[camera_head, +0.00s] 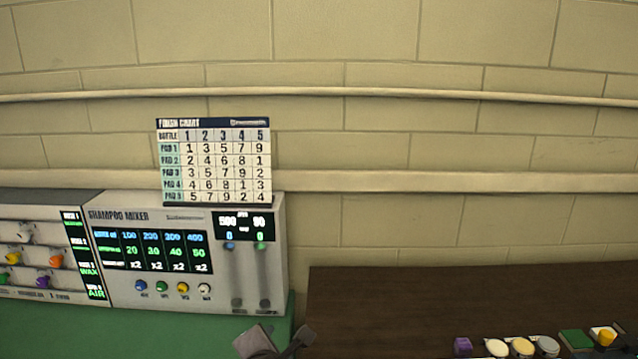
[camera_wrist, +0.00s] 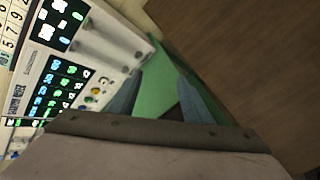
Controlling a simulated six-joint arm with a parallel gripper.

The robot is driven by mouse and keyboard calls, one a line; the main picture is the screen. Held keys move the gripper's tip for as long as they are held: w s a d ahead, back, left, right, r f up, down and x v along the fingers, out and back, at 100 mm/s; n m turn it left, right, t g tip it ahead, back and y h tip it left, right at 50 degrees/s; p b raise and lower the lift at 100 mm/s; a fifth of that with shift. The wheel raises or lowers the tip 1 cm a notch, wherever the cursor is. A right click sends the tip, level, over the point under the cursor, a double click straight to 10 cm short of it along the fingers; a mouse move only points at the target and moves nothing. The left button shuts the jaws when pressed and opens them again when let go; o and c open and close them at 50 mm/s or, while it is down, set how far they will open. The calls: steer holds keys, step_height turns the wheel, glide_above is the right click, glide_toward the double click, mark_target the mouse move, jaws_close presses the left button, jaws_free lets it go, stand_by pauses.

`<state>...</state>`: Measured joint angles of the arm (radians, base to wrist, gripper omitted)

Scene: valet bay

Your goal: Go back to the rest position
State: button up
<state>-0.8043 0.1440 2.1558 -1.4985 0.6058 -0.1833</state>
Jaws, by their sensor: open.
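My gripper (camera_head: 283,342) shows at the bottom edge of the head view, in front of the shampoo mixer's lower right corner. In the wrist view my gripper (camera_wrist: 158,100) has its two grey fingers apart, with green surface visible between them and nothing held. The shampoo mixer (camera_head: 190,255) is a pale panel with lit displays and coloured knobs. It also shows tilted in the wrist view (camera_wrist: 112,60), to the left of the fingers. Most of my arm is out of view.
A green surface (camera_head: 130,330) lies under the mixer. A dark brown tabletop (camera_head: 420,300) is to the right, with coloured items (camera_head: 523,346) along its front edge. A finish chart (camera_head: 214,162) stands above the mixer. A panel with coloured knobs (camera_head: 40,258) is at the left.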

steer(key=s+d+r+m+g+h+p, duration=0.2)
steer(key=s+d+m+g+p, duration=0.25)
steer(key=d, duration=0.55)
steer(key=s+d+r+m+g+h+p, duration=0.25)
steer(key=d+m+p, duration=0.25)
steer(key=d+m, duration=0.45)
steer(key=s+d+r+m+g+y+p, duration=0.2)
steer(key=s+m+p, duration=0.3)
steer(key=s+m, duration=0.15)
steer(key=s+d+r+m+g+y+p, duration=0.25)
steer(key=s+m+p, duration=0.25)
steer(key=s, duration=0.3)
steer(key=shift+t, duration=0.25)
step_height(320, 180, down, 6)
steer(key=b, duration=0.5)
steer(key=shift+w+d+r+b, duration=0.15)
steer(key=shift+b, duration=0.2)
